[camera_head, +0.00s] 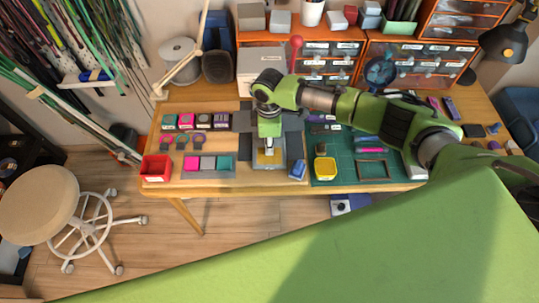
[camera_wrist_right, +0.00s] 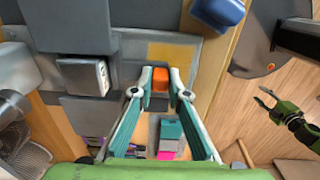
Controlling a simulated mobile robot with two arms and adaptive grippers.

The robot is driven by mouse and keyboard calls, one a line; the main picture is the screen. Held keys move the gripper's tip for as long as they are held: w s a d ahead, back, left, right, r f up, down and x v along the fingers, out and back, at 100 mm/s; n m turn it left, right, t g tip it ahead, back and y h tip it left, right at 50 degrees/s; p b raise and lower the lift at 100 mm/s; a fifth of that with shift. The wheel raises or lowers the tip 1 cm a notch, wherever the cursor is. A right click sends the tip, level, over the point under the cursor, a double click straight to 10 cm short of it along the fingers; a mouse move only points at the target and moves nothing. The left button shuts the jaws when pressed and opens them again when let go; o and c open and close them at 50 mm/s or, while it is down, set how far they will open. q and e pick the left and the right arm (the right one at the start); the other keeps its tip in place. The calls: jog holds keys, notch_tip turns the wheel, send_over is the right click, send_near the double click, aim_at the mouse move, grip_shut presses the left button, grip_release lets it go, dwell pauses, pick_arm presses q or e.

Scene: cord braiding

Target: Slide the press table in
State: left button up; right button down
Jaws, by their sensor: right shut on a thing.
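The press table appears as a grey plate with a yellow pad (camera_head: 272,161) near the front edge of the workbench. The yellow pad also shows in the right wrist view (camera_wrist_right: 174,53). My right gripper (camera_head: 268,150) reaches down over the plate from above. In the right wrist view, its two fingers (camera_wrist_right: 160,84) are shut on an orange block (camera_wrist_right: 160,76) at the plate's edge. Whether the block is fixed to the plate is hard to tell. My left gripper (camera_wrist_right: 262,96) shows at the right of the wrist view, fingers apart and empty, over the floor.
Left of the plate lie coloured pieces (camera_head: 207,163) and a red tray (camera_head: 155,168). A blue piece (camera_head: 297,170) stands just right of it. Drawer units (camera_head: 403,63) line the back.

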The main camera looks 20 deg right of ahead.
jog(key=shift+w, duration=0.1)
jog(key=c, duration=2)
grip_release()
jog(key=shift+o, duration=0.2)
jog(key=shift+r, duration=0.1)
notch_tip(320, 180, up, 12)
